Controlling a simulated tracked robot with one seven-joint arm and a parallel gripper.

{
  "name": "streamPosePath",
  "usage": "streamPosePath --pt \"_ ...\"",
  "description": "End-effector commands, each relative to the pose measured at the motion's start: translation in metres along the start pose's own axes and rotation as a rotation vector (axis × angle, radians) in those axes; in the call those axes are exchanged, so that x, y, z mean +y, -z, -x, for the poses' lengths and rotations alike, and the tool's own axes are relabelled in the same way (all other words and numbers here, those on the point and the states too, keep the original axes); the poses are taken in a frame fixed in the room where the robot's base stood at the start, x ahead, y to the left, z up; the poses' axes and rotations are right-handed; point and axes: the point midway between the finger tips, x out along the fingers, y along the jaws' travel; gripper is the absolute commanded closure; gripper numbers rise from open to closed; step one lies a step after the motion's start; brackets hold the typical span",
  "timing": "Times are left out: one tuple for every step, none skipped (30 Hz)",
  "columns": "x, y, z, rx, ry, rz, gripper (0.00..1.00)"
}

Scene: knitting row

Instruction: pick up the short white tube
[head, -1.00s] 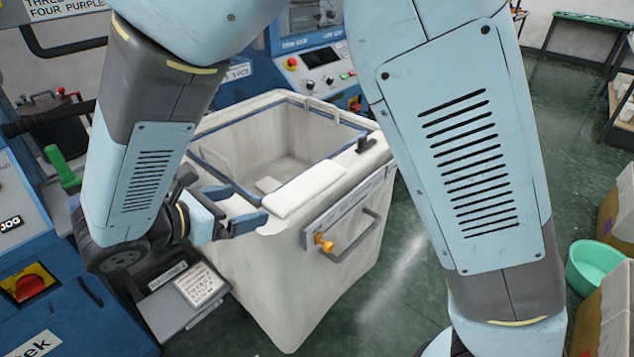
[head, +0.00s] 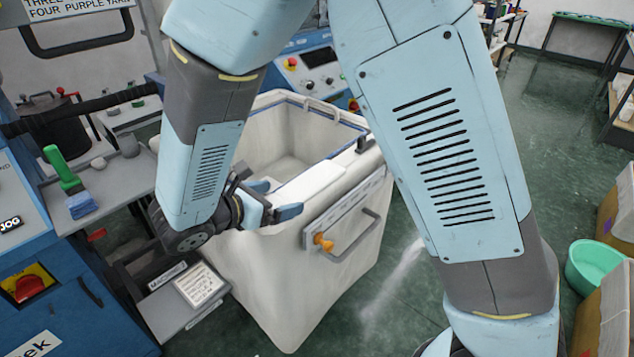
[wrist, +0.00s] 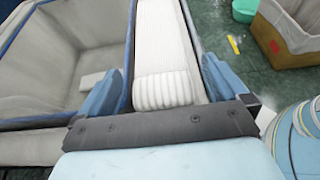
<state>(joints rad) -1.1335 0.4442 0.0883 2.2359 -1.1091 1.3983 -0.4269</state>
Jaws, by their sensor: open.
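A white ribbed piece (wrist: 163,45), which looks like the short white tube, lies along the near rim of the pale bin (head: 340,265). It also shows in the head view (head: 318,180), partly behind my gripper. My gripper (head: 274,199) is open over its left end. In the wrist view my gripper (wrist: 160,68) has one blue finger on each side of the ribbed end, the left finger on the bin's inner side. I cannot tell whether either finger touches it. The underside of the piece is hidden.
A small pale piece (wrist: 92,80) lies inside the bin. A grey shelf (head: 115,190) at left holds a green object (head: 62,168) and a blue block (head: 81,205). An orange knob and handle stick out of the bin's front. A green tub (head: 592,262) stands at right.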

Motion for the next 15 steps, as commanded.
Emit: streamPosePath --pt "0.000 0.001 -0.008 -0.001 0.004 0.001 0.00" --pt "0.000 0.001 -0.012 -0.001 0.003 0.001 0.00" --pt "0.000 0.001 -0.018 -0.001 0.003 0.001 0.00" --pt "0.000 0.001 -0.022 -0.001 0.003 0.001 0.00" --pt "0.000 0.001 -0.025 -0.001 0.003 0.001 0.00" --pt "0.000 0.001 -0.028 0.000 0.002 0.001 0.00" --pt "0.000 0.001 -0.030 0.000 0.001 0.000 0.00" --pt "0.000 0.001 -0.031 0.000 0.000 0.000 0.00" --pt "0.001 0.001 -0.032 0.000 0.000 0.000 0.00" --pt "0.001 0.001 -0.032 0.000 0.000 0.000 0.00" --pt "0.001 0.001 -0.032 0.000 -0.001 0.000 0.00" --pt "0.001 0.001 -0.032 0.000 0.000 0.000 0.00" --pt "0.001 0.001 -0.032 0.000 -0.001 0.000 0.00" --pt "0.001 0.001 -0.032 0.000 0.000 0.000 0.00" --pt "0.001 0.001 -0.032 0.000 0.000 0.000 0.04"
